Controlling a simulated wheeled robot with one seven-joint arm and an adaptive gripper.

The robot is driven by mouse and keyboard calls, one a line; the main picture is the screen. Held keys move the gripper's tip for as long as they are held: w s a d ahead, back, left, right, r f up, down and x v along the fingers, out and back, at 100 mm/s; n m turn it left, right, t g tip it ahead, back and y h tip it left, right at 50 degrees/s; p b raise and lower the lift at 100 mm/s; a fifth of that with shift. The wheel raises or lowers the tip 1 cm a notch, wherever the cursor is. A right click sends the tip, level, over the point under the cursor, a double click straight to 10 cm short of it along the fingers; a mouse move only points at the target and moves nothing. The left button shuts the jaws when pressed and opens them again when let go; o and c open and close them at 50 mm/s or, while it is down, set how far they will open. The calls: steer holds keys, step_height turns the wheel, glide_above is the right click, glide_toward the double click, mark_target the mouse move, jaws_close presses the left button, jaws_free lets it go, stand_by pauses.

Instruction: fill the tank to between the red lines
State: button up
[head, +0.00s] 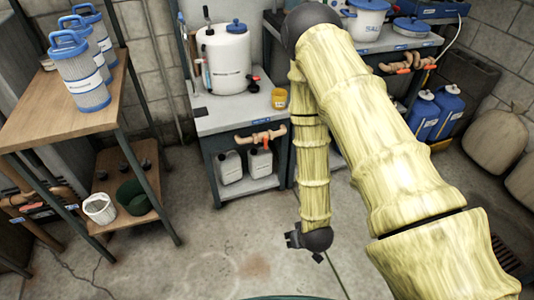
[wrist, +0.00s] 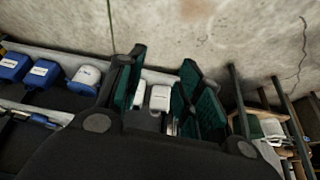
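The white tank (head: 224,62) with a blue cap stands upright on the grey bench in the head view. A narrow upright strip with some red on it (head: 206,77) shows at its left front; I cannot make out the red lines or a liquid level. A small tap (head: 253,83) with red and black parts sits at its lower right. A yellow cup (head: 279,98) stands on the bench beside the tap. My gripper (head: 310,240) hangs low in front of the bench, apart from the tank. In the wrist view my gripper (wrist: 163,70) is open with nothing between its fingers.
The bench (head: 225,117) has a pipe on its front and white jugs (head: 231,168) on its lower shelf. A wooden rack (head: 40,112) with blue-ended filters (head: 82,85) stands left. Blue containers (head: 445,108) stand right. The floor (head: 215,255) between is clear.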

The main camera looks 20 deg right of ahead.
steer(key=w+d+f+t+b, duration=0.1)
steer(key=w+f+t+b, duration=0.15)
steer(key=w+b, duration=0.55)
steer(key=w+d+f+t+b, duration=0.1)
steer(key=w+t+b, duration=0.35)
steer(key=w, duration=0.75)
steer(key=t+b, duration=0.6)
steer(key=b, duration=0.7)
glide_toward(266, 142)
steer(key=shift+n+y, duration=0.3)
steer(key=shift+n, duration=0.1)
steer(key=w+b, duration=0.3)
steer(key=w, duration=0.6)
steer(key=shift+w+b, duration=0.25)
steer(key=shift+b, duration=0.15)
steer(key=shift+c, duration=0.2)
jaws_close()
